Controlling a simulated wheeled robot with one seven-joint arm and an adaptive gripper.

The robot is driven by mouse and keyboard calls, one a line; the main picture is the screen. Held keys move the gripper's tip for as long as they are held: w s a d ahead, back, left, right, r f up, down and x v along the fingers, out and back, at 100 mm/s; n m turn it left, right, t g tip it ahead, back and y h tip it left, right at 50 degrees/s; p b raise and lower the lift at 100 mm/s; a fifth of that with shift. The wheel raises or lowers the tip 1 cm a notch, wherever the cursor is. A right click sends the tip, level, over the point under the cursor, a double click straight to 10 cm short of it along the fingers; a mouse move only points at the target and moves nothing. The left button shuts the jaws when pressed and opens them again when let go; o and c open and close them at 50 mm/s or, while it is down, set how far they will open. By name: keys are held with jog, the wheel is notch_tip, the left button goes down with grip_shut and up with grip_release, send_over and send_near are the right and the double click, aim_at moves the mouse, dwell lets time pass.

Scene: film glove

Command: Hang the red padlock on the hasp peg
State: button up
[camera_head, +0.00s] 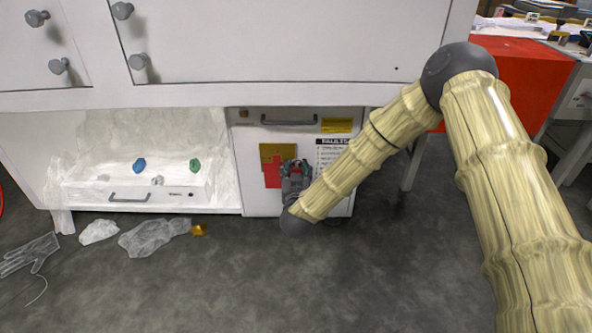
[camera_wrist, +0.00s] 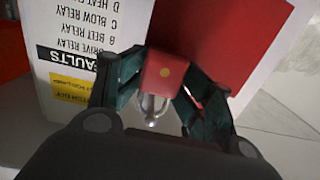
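The red padlock (camera_wrist: 166,73), with a yellow dot on its face, is between my gripper's two dark green fingers in the wrist view. My gripper (camera_wrist: 163,82) appears shut on its body, with a finger against each side. Its silver shackle (camera_wrist: 150,106) points down in that inverted-looking view. In the head view my gripper (camera_head: 294,167) is in front of the white lower cabinet door, just right of a red plate (camera_head: 271,174) on a brass-coloured panel (camera_head: 277,152). I cannot make out the hasp peg; the gripper may cover it.
A drawer unit (camera_head: 135,192) with blue and green knobs stands left. A glove (camera_head: 28,255) and plastic film (camera_head: 151,236) lie on the floor.

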jog(key=shift+w+f, duration=0.1)
jog(key=shift+d, duration=0.1)
jog(key=shift+s, duration=0.6)
jog(key=s, duration=1.1)
jog(key=shift+r, duration=0.25)
jog(key=s+d+f+g+y+p, duration=0.1)
jog(key=s+d+f+g, duration=0.25)
jog(key=s+f, duration=0.3)
jog(key=s+d+f+n+g+p, duration=0.1)
jog(key=s+d+f+g, duration=0.25)
jog(key=s+f, duration=0.3)
jog(key=s+d+f+g+y+p, duration=0.1)
jog(key=s+d+f+g, duration=0.25)
jog(key=s+f, duration=0.35)
jog(key=s+d+f+g+h+p, duration=0.1)
jog(key=s+d+g, duration=0.1)
jog(key=s+d, duration=0.35)
jog(key=s+d+f+m+g, duration=0.1)
jog(key=s+d+f+g, duration=0.15)
jog(key=s, duration=0.65)
jog(key=s+d+f+g+h+p, duration=0.1)
jog(key=s+d+g, duration=0.25)
jog(key=s, duration=0.45)
notch_tip(320, 180, up, 38)
jog(key=t+p, duration=0.1)
jog(key=p, duration=3.6)
jog(key=shift+w+d+r, duration=0.15)
jog(key=shift+w+d, duration=0.1)
jog(key=shift+w, duration=0.2)
